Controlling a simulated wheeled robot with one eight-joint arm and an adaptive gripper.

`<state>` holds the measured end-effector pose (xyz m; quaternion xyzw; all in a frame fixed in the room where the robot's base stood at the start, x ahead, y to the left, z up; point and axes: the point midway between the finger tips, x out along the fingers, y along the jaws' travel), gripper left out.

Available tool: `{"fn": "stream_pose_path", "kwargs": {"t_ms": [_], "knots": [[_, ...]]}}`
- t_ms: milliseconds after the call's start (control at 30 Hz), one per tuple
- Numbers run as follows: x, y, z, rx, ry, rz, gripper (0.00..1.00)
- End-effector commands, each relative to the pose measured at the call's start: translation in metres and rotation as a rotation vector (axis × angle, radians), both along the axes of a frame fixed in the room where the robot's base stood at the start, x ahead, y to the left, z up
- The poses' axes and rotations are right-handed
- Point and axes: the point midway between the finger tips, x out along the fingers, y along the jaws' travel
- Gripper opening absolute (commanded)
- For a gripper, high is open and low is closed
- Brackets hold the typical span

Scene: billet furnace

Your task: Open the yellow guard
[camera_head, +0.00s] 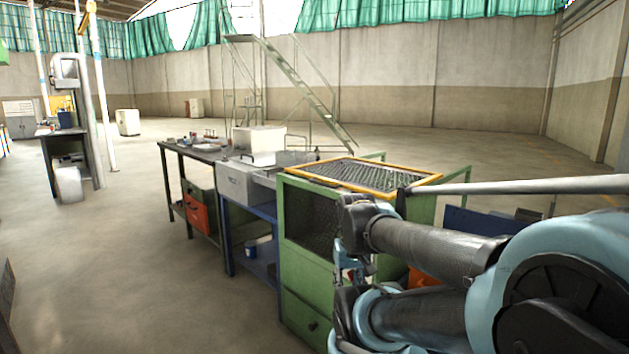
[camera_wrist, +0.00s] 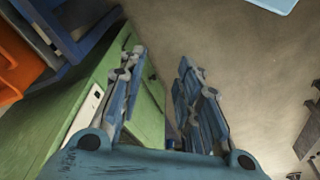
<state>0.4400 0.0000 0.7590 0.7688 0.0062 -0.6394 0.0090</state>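The yellow guard (camera_head: 372,175) is a yellow-framed mesh panel lying flat over the top of the green cabinet (camera_head: 304,272) in the head view. My gripper (camera_wrist: 162,60) is open in the wrist view, with nothing between its two blue fingers. The green cabinet side (camera_wrist: 75,118) fills the left of that view, beside and behind the left finger. The guard cannot be made out in the wrist view. In the head view my gripper is small, below guard height in front of the cabinet, and partly hidden by my arm.
A grey table (camera_head: 240,183) with a white box (camera_head: 258,141) adjoins the cabinet on the left, followed by a dark workbench (camera_head: 185,150). Green rails (camera_head: 455,185) stand behind the cabinet. A stair frame (camera_head: 300,85) is farther back.

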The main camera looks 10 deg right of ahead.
Motion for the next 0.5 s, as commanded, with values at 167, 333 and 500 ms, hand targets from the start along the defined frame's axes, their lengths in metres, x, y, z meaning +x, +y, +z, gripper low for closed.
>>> {"fn": "stream_pose_path", "kwargs": {"t_ms": [167, 333, 500], "knots": [[0.000, 0.000, 0.000, 0.000, 0.000, 0.000, 0.31], [-0.005, 0.000, 0.010, -0.003, -0.011, 0.006, 0.31], [0.021, 0.000, 0.048, -0.019, -0.003, 0.045, 0.31]]}}
